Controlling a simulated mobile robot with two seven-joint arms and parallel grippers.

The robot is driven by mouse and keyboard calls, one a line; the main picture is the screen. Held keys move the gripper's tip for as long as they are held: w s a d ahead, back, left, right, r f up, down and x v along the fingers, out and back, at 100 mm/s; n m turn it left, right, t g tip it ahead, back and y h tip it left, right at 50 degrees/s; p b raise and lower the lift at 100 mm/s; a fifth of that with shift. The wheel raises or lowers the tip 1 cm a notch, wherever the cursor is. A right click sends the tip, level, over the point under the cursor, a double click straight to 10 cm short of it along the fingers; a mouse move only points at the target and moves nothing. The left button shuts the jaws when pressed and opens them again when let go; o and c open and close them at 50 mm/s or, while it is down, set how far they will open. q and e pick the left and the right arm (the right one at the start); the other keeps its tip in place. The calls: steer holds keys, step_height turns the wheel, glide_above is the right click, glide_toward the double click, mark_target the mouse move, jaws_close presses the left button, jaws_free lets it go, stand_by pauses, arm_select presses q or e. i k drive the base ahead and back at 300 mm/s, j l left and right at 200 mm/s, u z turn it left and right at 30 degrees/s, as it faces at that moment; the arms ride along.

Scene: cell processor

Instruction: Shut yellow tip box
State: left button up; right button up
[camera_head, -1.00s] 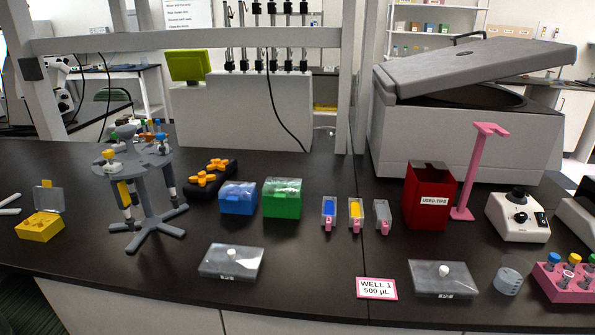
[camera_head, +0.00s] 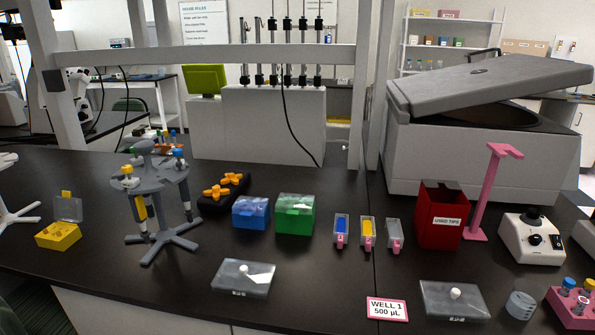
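The yellow tip box (camera_head: 58,236) sits on the black bench at the far left. Its clear lid (camera_head: 68,208) stands open, raised upright at the back, with a small yellow tab on top. The yellow top of the box is uncovered. Neither of my grippers shows in the head view, so I cannot tell their state.
A grey pipette stand (camera_head: 160,205) stands right of the yellow box. A white legged object (camera_head: 14,210) is cut off at the left edge. Blue (camera_head: 251,213) and green (camera_head: 295,214) boxes stand farther right, both closed. Bare bench lies in front of the stand.

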mark_target(65, 193)
steer(key=i+j+u, duration=0.2)
steer(key=j+u, duration=0.2)
steer(key=i+j+u, duration=0.4)
steer(key=j+z, duration=0.15)
steer(key=z, duration=0.2)
steer(key=k+j+z, duration=0.1)
steer(key=z, duration=0.3)
steer(key=k+j+z, duration=0.1)
steer(key=z, duration=0.25)
steer(key=k+j+z, duration=0.2)
steer(key=j, duration=0.2)
steer(key=k+j+z, duration=0.25)
steer(key=k+j, duration=0.05)
steer(key=j, duration=0.1)
